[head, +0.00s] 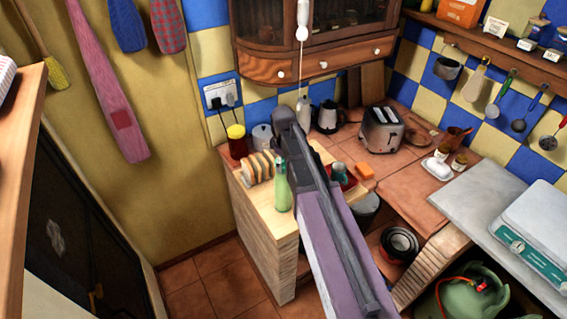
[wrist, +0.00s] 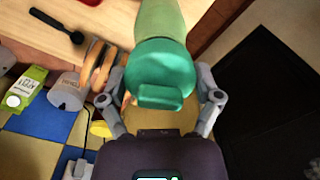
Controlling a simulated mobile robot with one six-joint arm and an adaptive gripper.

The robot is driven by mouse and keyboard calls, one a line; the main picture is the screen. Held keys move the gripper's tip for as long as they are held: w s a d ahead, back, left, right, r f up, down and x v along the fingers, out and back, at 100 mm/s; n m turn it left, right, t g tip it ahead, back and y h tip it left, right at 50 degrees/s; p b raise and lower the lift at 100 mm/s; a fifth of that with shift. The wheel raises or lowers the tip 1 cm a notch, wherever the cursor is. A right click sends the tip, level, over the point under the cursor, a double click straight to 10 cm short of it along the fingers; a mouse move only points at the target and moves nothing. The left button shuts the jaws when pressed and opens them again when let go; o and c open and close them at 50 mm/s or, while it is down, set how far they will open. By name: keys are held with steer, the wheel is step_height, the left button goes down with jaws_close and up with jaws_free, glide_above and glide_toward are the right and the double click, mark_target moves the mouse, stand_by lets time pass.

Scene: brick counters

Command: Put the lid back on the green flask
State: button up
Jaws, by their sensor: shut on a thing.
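The green flask (head: 282,191) stands upright near the front edge of the wooden counter in the head view, close beside my arm. In the wrist view the pale green flask (wrist: 160,22) extends away behind a teal lid (wrist: 163,68) with a small tab. My gripper (wrist: 162,86) has a finger on each side of the lid and is shut on it. The lid overlaps the flask's top in this view, and I cannot tell whether it touches the flask or is just above it. In the head view my arm hides the gripper.
Sliced bread in a rack (head: 258,167), a red jar with a yellow top (head: 237,141) and a grey canister (head: 262,137) stand close to the flask. A kettle (head: 329,116) and toaster (head: 382,130) stand further back. The counter's front edge drops to the tiled floor.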

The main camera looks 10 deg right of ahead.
stand_by(0.4)
steer(key=o, duration=0.9)
steer(key=shift+r, duration=0.1)
steer(key=shift+r+p, duration=3.4)
steer(key=shift+p, duration=0.1)
jaws_close()
steer(key=shift+f+b, duration=2.05)
